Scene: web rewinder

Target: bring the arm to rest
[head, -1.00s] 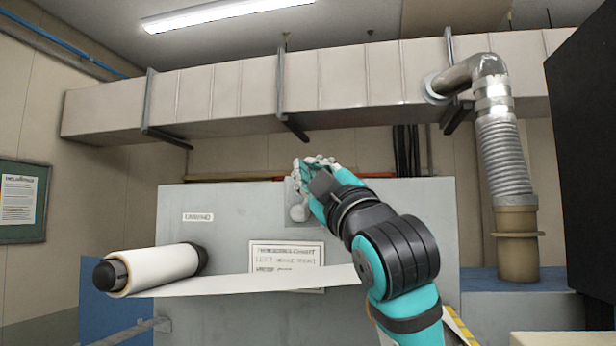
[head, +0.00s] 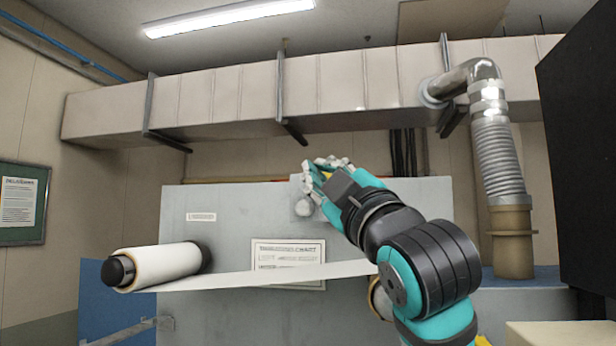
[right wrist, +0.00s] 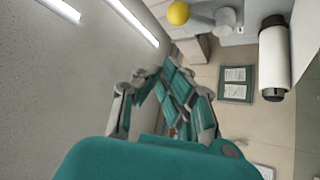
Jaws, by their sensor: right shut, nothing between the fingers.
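My right gripper (head: 322,168) is raised in front of the grey machine panel (head: 225,230), with its teal and black arm coming up from the lower right. Its fingers are shut with nothing between them. In the right wrist view the gripper's teal and grey fingers (right wrist: 170,95) fill the middle and hold nothing. My left gripper is in neither view.
A white web roll (head: 160,264) on a dark core sits at left, its web (head: 260,278) running right behind my arm. A grey knob (head: 303,207) is close below the gripper. A yellow ball-shaped part (right wrist: 178,13) shows in the wrist view. A duct pipe (head: 500,150) stands right.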

